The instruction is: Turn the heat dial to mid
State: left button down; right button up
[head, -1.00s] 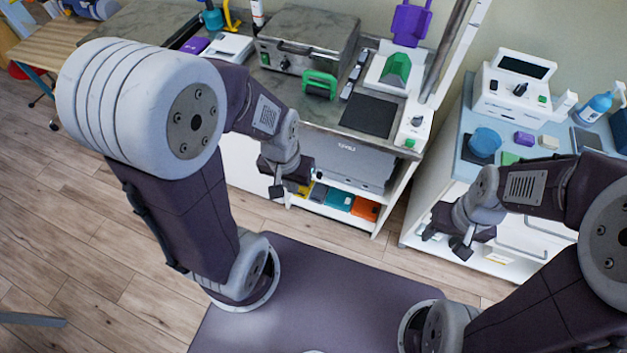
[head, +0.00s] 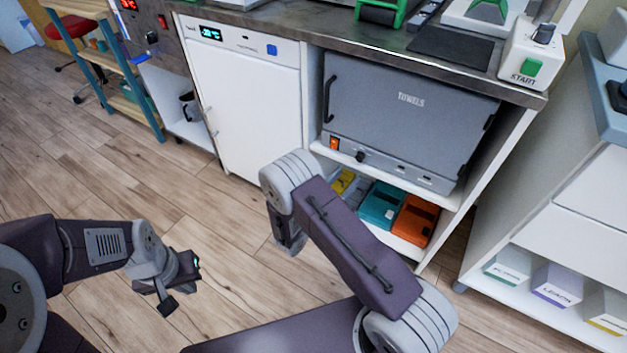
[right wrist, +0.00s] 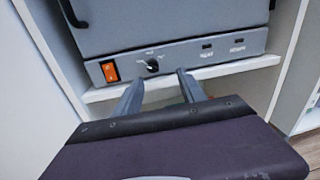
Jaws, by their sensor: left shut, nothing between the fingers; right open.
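The grey TOWELS cabinet (head: 405,105) stands in a bay under the counter, its door shut. A small black dial (head: 361,156) is on its lower front strip, right of an orange switch (head: 333,143). In the right wrist view the dial (right wrist: 152,65) shows clearly, with tiny marks above it that I cannot read. My right gripper (right wrist: 160,84) is open and empty, its fingers pointing toward the strip just below the dial, apart from it. In the head view its fingers are hidden by my arm. My left gripper (head: 166,303) is shut and empty above the floor at left.
A shelf under the cabinet holds a teal box (head: 381,204) and an orange box (head: 415,220). A white appliance (head: 248,105) stands to the left. White bay walls flank the cabinet. The floor in front is clear.

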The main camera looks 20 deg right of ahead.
aim_at(357, 160)
jog(key=shift+n+t, duration=0.3)
jog(key=b+x, duration=0.1)
jog(key=x, duration=0.1)
jog(key=b+x, duration=0.1)
jog(key=x, duration=0.2)
jog(key=w+f+b+x, duration=0.1)
jog(key=x, duration=0.1)
jog(key=shift+w+b, duration=0.25)
jog(key=shift+b, duration=0.15)
jog(key=shift+w+d+r, duration=0.15)
jog(key=shift+w+d, duration=0.15)
pick_arm(q)
notch_tip(357, 160, down, 5)
jog(key=shift+s+a+r, duration=0.1)
jog(key=shift+r, duration=0.05)
pick_arm(e)
grip_shut()
